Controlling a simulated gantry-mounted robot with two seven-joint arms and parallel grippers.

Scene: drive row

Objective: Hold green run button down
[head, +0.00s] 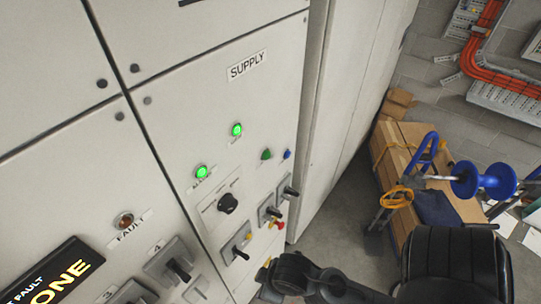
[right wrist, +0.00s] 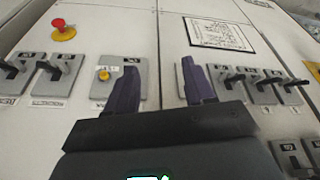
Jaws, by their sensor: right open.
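A small green button or lamp (head: 266,154) sits on the SUPPLY panel, left of a blue one (head: 287,154); I cannot tell whether it is the run button. Two round green lights, an upper (head: 237,129) and a lower (head: 201,171), glow to its left. No green button shows in the right wrist view. My right gripper (right wrist: 158,66) is open there, its two dark fingers apart with pale panel between them and nothing held. In the head view, my black right arm comes in at the bottom, below the green button; its fingers cannot be made out. My left gripper is not in view.
The right wrist view shows a red mushroom button (right wrist: 62,29), a yellow button (right wrist: 103,76) beside the left finger, and several lever switches. A black rotary knob (head: 228,203) sits under the lights. Boxes (head: 400,150) and a blue-handled cart (head: 430,147) stand right of the cabinet.

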